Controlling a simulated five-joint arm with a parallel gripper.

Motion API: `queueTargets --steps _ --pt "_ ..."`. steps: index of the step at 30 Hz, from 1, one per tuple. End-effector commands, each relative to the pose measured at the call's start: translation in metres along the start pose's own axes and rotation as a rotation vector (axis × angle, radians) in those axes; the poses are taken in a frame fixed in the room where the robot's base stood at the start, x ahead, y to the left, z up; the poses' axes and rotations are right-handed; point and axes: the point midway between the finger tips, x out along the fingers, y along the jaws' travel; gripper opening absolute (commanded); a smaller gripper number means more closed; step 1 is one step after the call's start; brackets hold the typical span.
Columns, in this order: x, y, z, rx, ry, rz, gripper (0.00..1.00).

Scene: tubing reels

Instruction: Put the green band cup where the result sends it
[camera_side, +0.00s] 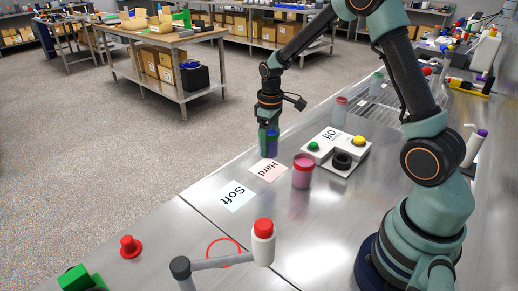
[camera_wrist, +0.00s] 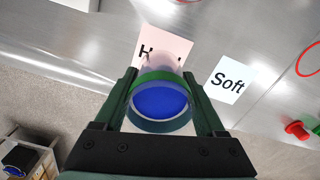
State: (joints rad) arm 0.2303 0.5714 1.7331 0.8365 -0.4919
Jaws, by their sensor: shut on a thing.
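My gripper (camera_side: 268,151) is shut on the green band cup (camera_side: 268,142), which looks blue inside and is partly hidden by the fingers. In the wrist view the cup's green rim and blue inside (camera_wrist: 160,99) sit between the two fingers. The cup is beside the far edge of the pink "Hard" card (camera_side: 267,170), close to the bench edge; I cannot tell its height above the surface. The white "Soft" card (camera_side: 233,196) lies nearer the side camera. The tester (camera_side: 336,150) reads "Off" and has a green button, a yellow button and a black ring.
A red-rimmed pink cup (camera_side: 303,172) stands between the "Hard" card and the tester. A red-banded cup (camera_side: 340,110) stands behind the tester. A red-capped white bottle (camera_side: 263,243), a red circle (camera_side: 223,251) and a red knob (camera_side: 130,246) are in the foreground.

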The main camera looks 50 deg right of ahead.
Motion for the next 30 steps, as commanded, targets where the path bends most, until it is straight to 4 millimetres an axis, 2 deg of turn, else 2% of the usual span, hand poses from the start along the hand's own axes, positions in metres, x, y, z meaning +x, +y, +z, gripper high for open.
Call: queueTargets --steps 5,13,26,27,29,30 --pt "0.013 0.000 0.000 0.000 -0.001 -0.001 0.02" --pt "0.048 0.000 0.000 0.000 -0.002 -0.001 0.02" --pt "0.053 0.000 0.000 0.000 0.000 0.000 0.02" --pt "0.054 0.000 0.000 0.000 0.000 0.000 0.80" --pt "0.054 0.000 0.000 0.000 0.000 0.000 1.00" --pt "0.054 0.000 0.000 0.000 0.000 0.000 1.00"
